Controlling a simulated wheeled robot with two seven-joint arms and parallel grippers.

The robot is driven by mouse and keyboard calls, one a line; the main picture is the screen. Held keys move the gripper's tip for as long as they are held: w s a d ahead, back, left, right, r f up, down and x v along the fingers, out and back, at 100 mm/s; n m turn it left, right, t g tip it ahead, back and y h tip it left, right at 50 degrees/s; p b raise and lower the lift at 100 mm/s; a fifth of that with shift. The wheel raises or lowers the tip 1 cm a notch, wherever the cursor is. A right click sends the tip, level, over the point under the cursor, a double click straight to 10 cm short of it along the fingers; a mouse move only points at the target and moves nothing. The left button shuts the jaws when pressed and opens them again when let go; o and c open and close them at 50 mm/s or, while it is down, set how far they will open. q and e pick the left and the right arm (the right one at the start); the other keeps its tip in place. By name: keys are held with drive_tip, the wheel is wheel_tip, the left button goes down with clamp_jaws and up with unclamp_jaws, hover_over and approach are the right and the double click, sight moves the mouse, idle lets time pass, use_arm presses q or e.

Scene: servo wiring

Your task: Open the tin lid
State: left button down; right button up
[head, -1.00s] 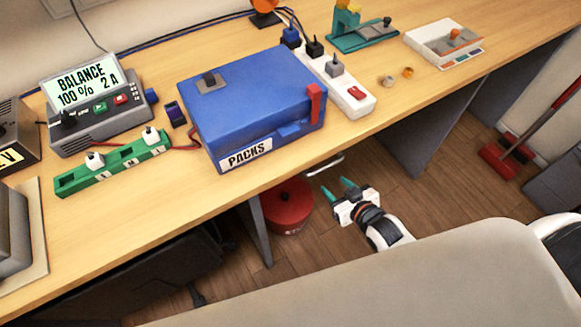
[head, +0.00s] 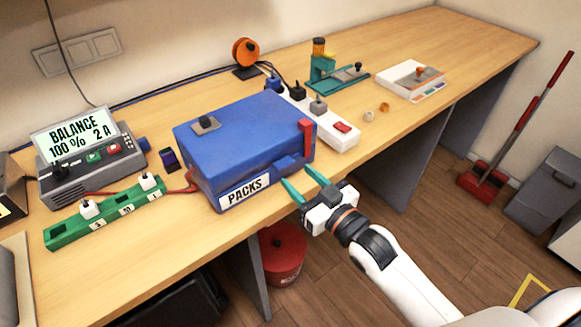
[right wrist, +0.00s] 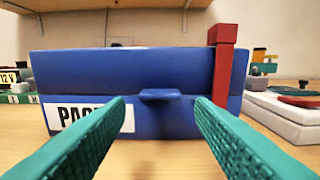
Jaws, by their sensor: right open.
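The blue tin (head: 250,140) labelled PACKS sits on the desk with its lid shut. A small grey block with a dark knob (head: 206,123) is on the lid. A red upright piece (head: 306,139) stands at the tin's front right corner. A blue tab (head: 290,161) sticks out of the tin's front. My right gripper (head: 301,181) is open and empty, just in front of the tin. In the right wrist view the tab (right wrist: 160,94) lies ahead, between the open green fingers (right wrist: 160,108) and apparently beyond their tips. My left gripper is not in view.
A white power strip (head: 335,130) with plugs is close to the tin's right. A charger (head: 88,150) and a green strip (head: 107,211) stand to its left. A teal fixture (head: 335,75) and a white tray (head: 409,80) are farther right.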

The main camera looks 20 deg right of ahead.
drive_tip(key=shift+x, duration=2.05)
drive_tip(key=shift+c, duration=0.6)
